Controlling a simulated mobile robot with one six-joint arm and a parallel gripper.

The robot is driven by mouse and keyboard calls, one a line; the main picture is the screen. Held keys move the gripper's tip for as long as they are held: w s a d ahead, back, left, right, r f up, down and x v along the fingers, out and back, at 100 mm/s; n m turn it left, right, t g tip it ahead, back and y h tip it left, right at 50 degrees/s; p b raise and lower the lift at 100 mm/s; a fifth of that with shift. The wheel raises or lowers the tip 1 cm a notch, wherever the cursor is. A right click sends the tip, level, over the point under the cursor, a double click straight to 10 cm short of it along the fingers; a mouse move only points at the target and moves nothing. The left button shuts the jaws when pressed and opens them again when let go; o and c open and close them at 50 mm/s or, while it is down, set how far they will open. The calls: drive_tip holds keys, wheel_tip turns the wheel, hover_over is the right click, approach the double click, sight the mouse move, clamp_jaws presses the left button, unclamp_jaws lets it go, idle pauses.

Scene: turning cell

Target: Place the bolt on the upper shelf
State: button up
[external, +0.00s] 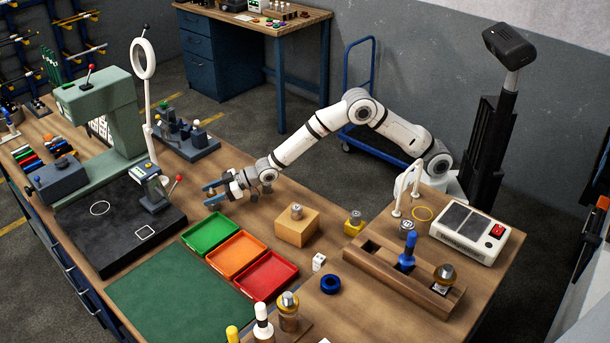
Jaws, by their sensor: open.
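I cannot tell for sure which piece is the bolt. A small metal piece (296,211) stands on a wooden block (297,230), to the right of my gripper and apart from it. Another small metal-topped piece with a yellow base (354,222) stands further right. A silver-topped, brass-coloured piece (289,311) stands near the front edge. No upper shelf can be clearly made out.
Green (209,234), orange (237,255) and red (267,276) trays lie in front of my gripper. A green machine (105,115) stands left. A wooden rack (390,277) and white device (464,236) stand right. The green mat (170,295) is clear.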

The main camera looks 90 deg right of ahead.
drive_tip(key=shift+x, duration=0.85)
